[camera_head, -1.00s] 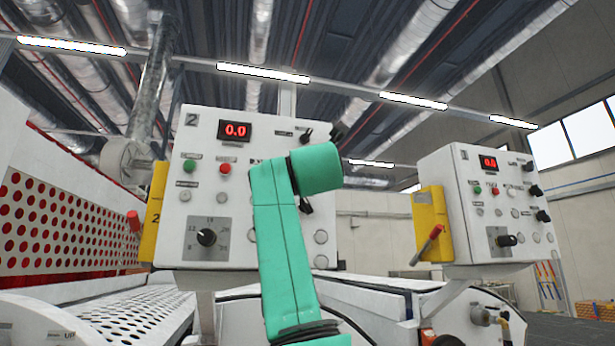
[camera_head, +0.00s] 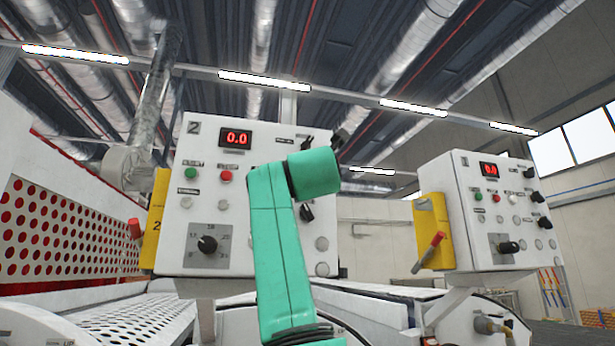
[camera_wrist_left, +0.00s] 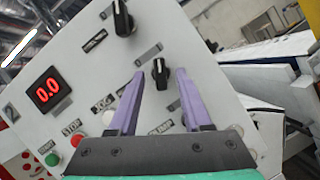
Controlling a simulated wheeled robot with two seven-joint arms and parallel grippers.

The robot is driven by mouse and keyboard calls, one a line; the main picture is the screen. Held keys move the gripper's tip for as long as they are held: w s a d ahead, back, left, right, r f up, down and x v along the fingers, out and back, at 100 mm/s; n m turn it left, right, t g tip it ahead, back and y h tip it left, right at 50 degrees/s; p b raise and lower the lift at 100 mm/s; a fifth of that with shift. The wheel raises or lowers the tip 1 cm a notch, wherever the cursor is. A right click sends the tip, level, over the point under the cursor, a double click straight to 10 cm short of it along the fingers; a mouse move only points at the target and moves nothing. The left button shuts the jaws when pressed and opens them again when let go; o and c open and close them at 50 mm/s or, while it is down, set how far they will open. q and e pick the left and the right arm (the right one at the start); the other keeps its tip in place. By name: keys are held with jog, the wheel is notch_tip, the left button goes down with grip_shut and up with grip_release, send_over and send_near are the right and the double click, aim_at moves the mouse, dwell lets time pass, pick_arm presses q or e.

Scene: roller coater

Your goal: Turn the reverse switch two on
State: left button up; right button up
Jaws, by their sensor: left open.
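Control panel 2 (camera_head: 205,222) is a white box with a red 0.0 display (camera_head: 237,138) in the head view. A black rotary switch (camera_wrist_left: 160,72) on it shows between my left gripper's fingertips in the left wrist view. A second black switch (camera_wrist_left: 122,18) sits above it on the panel. The switch labels are too blurred to read. My left gripper (camera_wrist_left: 160,92) is open, its two purple fingers on either side of the middle switch in the picture; I cannot tell whether they touch it. In the head view my green arm hides the gripper and that switch. My right gripper is not in view.
Panel 2 also has a green button (camera_head: 190,173), a red button (camera_head: 226,176), a lower black switch (camera_head: 306,212) and a dial (camera_head: 207,244). Control panel 1 (camera_head: 465,235) stands to the right.

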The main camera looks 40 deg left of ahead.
pick_arm(q)
jog(key=b+v, duration=0.8)
jog(key=v, duration=0.6)
jog(key=shift+s+d+b, duration=0.2)
jog(key=shift+b, duration=0.15)
jog(key=shift+f, duration=0.1)
